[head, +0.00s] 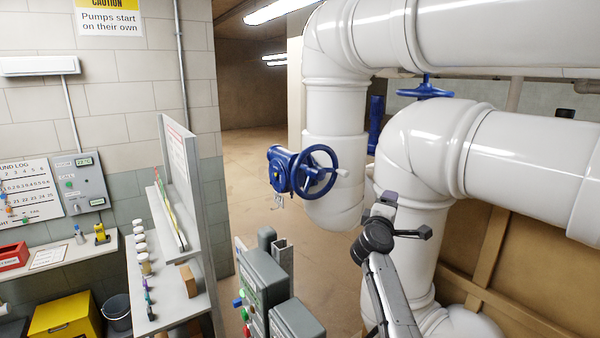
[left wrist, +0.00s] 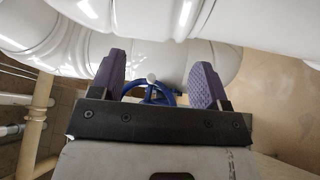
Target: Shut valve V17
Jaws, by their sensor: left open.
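A blue handwheel valve (head: 318,170) with a white knob (head: 343,172) is mounted by the white vertical pipe. Its small hanging tag (head: 278,203) is too small to read, so I cannot tell whether it is V17. My left gripper (head: 386,203) is to the right of the wheel and a little lower in the head view, apart from it. In the left wrist view my open, empty left gripper (left wrist: 157,72) has purple finger pads. The blue wheel (left wrist: 150,97) and its knob (left wrist: 152,78) appear beyond, between the fingers. My right gripper is not in view.
Another blue handwheel (head: 425,90) sits on top of the pipework. Large white pipes (head: 520,150) fill the right side. A grey control box (head: 262,280) with buttons stands below the valve. A shelf with jars (head: 140,240) stands at left. The floor (head: 250,170) behind is open.

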